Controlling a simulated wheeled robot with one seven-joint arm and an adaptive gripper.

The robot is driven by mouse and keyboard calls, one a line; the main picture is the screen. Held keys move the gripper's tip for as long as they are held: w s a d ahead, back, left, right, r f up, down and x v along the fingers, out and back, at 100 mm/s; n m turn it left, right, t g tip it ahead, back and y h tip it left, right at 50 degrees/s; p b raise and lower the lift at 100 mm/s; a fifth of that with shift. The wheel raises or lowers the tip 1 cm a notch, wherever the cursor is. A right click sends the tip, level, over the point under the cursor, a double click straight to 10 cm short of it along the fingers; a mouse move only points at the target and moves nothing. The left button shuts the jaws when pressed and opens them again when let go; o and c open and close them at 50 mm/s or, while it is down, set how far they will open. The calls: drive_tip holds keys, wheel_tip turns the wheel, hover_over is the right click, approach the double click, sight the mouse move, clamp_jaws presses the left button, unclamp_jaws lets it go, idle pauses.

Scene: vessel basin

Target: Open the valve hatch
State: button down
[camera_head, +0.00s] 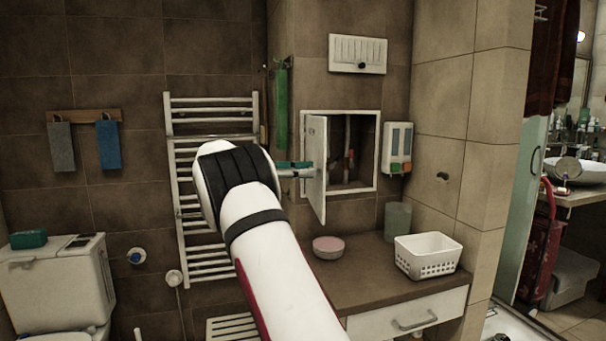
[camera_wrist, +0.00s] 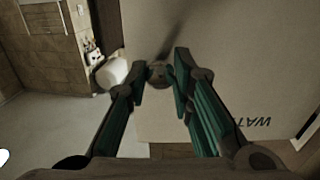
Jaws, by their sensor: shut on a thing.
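The valve hatch is a white door (camera_head: 315,150) in a white frame in the tiled wall. It stands swung well open, hinged at its left, and pipes and a red valve (camera_head: 350,158) show in the recess behind it. My gripper (camera_head: 303,169) is at the door's outer face, partly hidden by my arm. In the wrist view the green fingers (camera_wrist: 161,75) are closed on a small round knob (camera_wrist: 160,72) on the door. The door panel (camera_wrist: 230,70) fills much of that view, with upside-down dark lettering, partly cut off.
A counter (camera_head: 375,275) below holds a pink-topped bowl (camera_head: 328,247), a white basket (camera_head: 428,256) and a greenish bin (camera_head: 398,220). A dispenser (camera_head: 397,147) hangs right of the recess. A white towel radiator (camera_head: 190,190) stands left, behind my arm.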

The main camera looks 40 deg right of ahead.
drive_tip(key=shift+r, duration=0.15)
drive_tip(key=c, duration=1.4)
unclamp_jaws()
drive_tip(key=shift+o, duration=0.2)
drive_tip(key=shift+w, duration=0.1)
drive_tip(key=v, duration=1.1)
drive_tip(key=shift+w+a, duration=0.15)
drive_tip(key=shift+a, duration=0.25)
